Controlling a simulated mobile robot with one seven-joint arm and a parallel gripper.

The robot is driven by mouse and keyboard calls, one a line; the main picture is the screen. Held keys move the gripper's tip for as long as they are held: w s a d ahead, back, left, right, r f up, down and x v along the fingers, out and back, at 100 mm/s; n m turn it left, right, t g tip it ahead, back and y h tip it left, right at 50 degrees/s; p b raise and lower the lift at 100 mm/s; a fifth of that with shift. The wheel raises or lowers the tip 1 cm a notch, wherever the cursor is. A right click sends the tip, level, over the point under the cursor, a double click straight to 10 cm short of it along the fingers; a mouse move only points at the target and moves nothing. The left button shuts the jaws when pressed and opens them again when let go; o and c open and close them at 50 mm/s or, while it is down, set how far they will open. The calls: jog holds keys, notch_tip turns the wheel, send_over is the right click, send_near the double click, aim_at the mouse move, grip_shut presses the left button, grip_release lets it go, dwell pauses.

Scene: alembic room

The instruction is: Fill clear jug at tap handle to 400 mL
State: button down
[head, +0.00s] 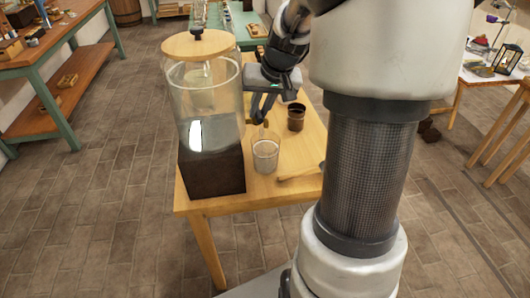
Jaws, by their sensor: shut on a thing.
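A clear jug (265,156) stands upright on the wooden table, to the right of a large glass dispenser (206,132). The jug's fill level and marks are too small to read. The dispenser has a wooden lid and a dark base, and clear liquid shows in its lower part. My gripper (262,116) is above the jug, close to the dispenser's right side. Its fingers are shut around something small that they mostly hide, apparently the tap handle. The tap itself cannot be made out clearly, nor can any stream into the jug.
A dark brown cup (296,117) stands behind and right of the jug. A wooden tool (299,177) lies near the table's (235,204) right edge, partly behind my arm. A green-legged workbench (62,50) is at left; another table (490,75) is at right.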

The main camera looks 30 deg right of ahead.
jog(key=c, duration=1.7)
grip_release()
jog(key=shift+o, duration=0.4)
jog(key=o, duration=0.5)
jog(key=shift+c, duration=0.2)
jog(key=shift+w+a+r, duration=0.1)
jog(key=shift+a, duration=0.1)
jog(key=c, duration=0.4)
jog(key=shift+o, duration=0.4)
jog(key=shift+r, duration=0.1)
jog(key=shift+o, duration=0.2)
jog(key=shift+d+r+p, duration=0.1)
jog(key=shift+r+p, duration=2.3)
jog(key=shift+r, duration=1.1)
